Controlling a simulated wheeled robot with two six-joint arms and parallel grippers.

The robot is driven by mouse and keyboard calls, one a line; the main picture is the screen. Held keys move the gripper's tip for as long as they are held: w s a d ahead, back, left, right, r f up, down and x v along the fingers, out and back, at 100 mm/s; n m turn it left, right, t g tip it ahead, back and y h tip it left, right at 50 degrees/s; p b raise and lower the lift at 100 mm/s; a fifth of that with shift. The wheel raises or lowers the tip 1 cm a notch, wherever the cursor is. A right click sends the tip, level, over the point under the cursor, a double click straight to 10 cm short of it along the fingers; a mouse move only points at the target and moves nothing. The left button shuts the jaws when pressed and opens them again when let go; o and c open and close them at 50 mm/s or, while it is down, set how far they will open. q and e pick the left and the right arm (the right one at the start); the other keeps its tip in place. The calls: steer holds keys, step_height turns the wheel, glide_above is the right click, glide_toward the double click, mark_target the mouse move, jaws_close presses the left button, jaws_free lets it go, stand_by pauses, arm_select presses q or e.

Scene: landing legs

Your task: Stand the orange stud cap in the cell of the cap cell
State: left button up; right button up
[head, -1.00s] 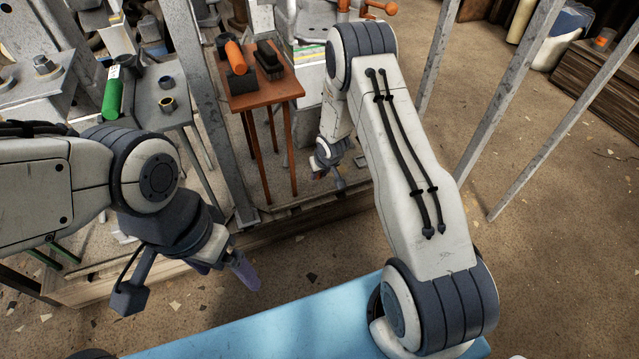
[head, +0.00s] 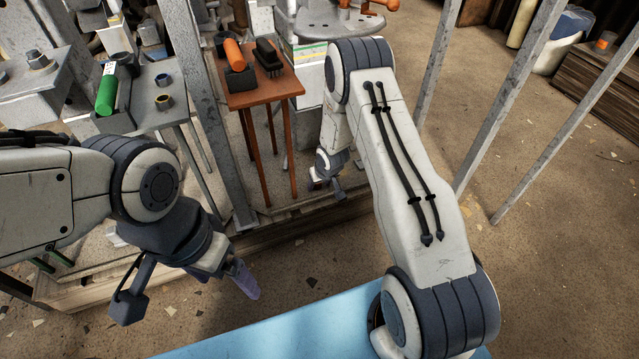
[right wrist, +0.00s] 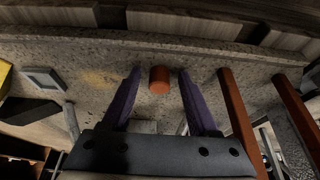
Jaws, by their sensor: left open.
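A short orange cylinder (right wrist: 159,80), which looks like the stud cap, shows in the right wrist view against a speckled grey surface. It appears between the two purple fingers of my right gripper (right wrist: 159,73), with a gap on each side. The fingers are apart and do not visibly touch it. In the head view my right gripper (head: 322,183) is small and partly hidden by my arm. My left gripper (head: 243,280) is open and empty, low over the floor. A grey square frame (right wrist: 42,80) lies left in the wrist view; I cannot tell whether it is the cap cell.
A brown table (head: 270,96) holds a larger orange cylinder (head: 234,53) on a black block and a black brush (head: 268,58). A green cylinder (head: 106,90) lies on a grey table. Grey metal posts (head: 507,100) stand at right. Brown legs (right wrist: 238,120) stand close right of my right gripper.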

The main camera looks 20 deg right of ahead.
steer(key=w+p+v, duration=0.1)
steer(key=p+v, duration=0.5)
steer(key=v, duration=0.4)
steer(key=s+a+r+n+g, duration=0.1)
steer(key=s+a+r+n, duration=0.1)
steer(key=s+a+r, duration=0.45)
steer(key=s+a+r+n+g, duration=0.1)
steer(key=s+a+r, duration=0.3)
steer(key=a+r, duration=0.6)
steer(key=s+r+n+g, duration=0.1)
steer(key=s+r, duration=0.3)
steer(key=s, duration=0.3)
steer(key=s+a+r+n+g, duration=0.15)
steer(key=s+r, duration=0.25)
steer(key=s, duration=0.4)
steer(key=s+r+n, duration=0.2)
steer(key=s+r, duration=0.2)
steer(key=s, duration=0.3)
step_height(320, 180, up, 45)
steer(key=p, duration=4.6)
steer(key=shift+s+r+m+y, duration=0.2)
steer(key=shift+r+m+y, duration=0.05)
steer(key=shift+m+y, duration=0.15)
